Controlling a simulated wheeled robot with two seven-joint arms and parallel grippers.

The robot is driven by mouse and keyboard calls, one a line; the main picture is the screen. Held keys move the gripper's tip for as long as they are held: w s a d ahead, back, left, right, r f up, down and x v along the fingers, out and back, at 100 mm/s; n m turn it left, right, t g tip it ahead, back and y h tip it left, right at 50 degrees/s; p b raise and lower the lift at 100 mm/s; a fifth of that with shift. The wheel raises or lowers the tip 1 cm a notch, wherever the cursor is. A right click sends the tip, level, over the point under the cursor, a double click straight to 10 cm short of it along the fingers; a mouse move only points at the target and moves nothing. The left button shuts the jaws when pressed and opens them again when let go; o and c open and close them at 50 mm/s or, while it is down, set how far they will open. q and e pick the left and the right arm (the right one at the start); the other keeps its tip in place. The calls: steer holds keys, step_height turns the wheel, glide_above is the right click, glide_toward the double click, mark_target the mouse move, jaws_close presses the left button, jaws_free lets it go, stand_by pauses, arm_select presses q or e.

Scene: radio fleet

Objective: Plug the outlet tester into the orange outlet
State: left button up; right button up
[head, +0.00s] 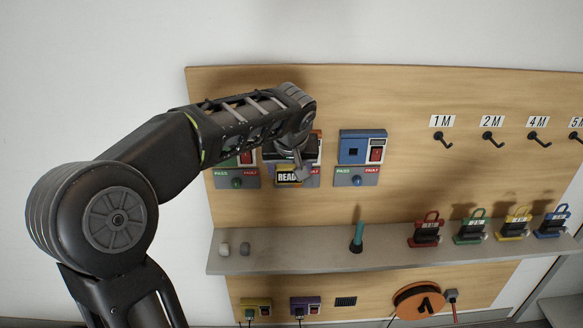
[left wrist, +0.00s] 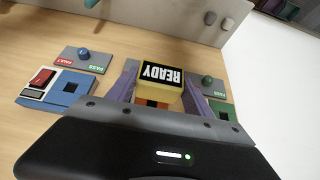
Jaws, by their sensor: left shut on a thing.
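The yellow outlet tester (head: 289,176) has a black READY display and sits between the fingers of my left gripper (head: 297,170), which is shut on it. In the left wrist view the tester (left wrist: 160,92) shows upside down between the two fingers. The orange outlet (head: 318,134) is in the middle of the wall board row, mostly hidden behind my gripper and arm. An orange strip of it shows just beside the tester in the left wrist view (left wrist: 152,103). I cannot tell whether the tester touches the outlet. My right gripper is not in view.
A blue outlet (head: 352,149) with a red switch is right of the gripper; a green one (head: 246,158) is left, partly hidden. PASS/FAULT plates are below. Hooks are at right.

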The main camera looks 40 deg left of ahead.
arm_select(q)
steer(key=shift+w+a+f, duration=0.1)
steer(key=shift+b, duration=0.3)
steer(key=shift+w+a, duration=0.1)
steer(key=shift+w, duration=0.05)
steer(key=shift+w+a+p, duration=1.05)
steer(key=shift+w, duration=0.3)
steer(key=shift+w+a, duration=0.25)
steer(key=shift+w, duration=0.1)
steer(key=shift+b, duration=0.35)
stand_by(0.3)
steer(key=shift+w+a+p, duration=0.3)
steer(key=shift+w+a, duration=0.15)
steer(key=shift+w, duration=0.1)
stand_by(1.4)
steer(key=o, duration=1.4)
